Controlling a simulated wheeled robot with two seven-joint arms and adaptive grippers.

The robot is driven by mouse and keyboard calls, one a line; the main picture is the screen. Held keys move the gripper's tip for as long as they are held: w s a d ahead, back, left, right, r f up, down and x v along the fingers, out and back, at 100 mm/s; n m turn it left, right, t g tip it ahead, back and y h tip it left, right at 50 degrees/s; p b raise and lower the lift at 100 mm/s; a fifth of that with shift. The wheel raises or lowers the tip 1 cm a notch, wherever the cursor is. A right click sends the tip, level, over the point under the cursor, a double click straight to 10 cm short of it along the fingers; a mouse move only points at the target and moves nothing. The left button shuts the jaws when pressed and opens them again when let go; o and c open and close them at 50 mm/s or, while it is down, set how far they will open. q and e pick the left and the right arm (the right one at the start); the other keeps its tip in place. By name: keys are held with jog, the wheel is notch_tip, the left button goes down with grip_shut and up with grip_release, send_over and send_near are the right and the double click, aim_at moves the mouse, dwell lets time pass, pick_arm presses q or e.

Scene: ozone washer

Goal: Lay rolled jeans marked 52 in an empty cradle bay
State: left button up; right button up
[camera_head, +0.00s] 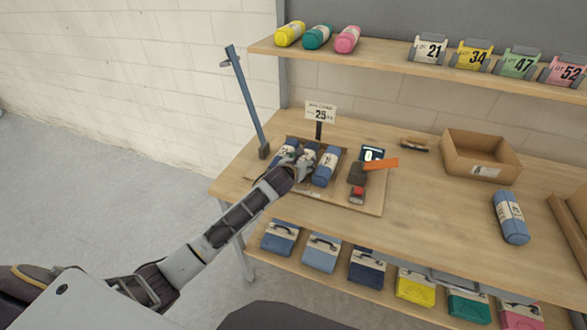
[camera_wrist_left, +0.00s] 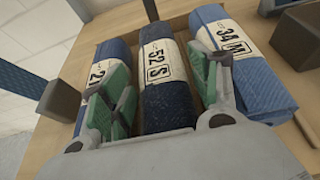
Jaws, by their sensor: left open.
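Three rolled jeans lie side by side in the cradle (camera_head: 340,195). In the left wrist view the middle, dark blue roll (camera_wrist_left: 165,100) is marked 52 S. The left roll (camera_wrist_left: 108,50) shows 21, and the right, lighter roll (camera_wrist_left: 262,75) shows 34 M. My left gripper (camera_wrist_left: 160,90) is open, with its green-padded fingers on either side of the 52 roll. In the head view my left gripper (camera_head: 300,166) covers the near part of the middle roll. Whether the fingers touch it, I cannot tell. An empty bay is not visible. My right gripper is out of view.
Another blue roll (camera_head: 511,218) lies on the bench at right, near a cardboard box (camera_head: 482,157). A post (camera_head: 246,100), a sign reading 25 (camera_head: 320,113) and a device with an orange arm (camera_head: 380,163) stand around the cradle. Shelves run above and below.

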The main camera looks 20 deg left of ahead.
pick_arm(q)
jog(key=shift+v, duration=4.75)
jog(key=shift+f, duration=0.1)
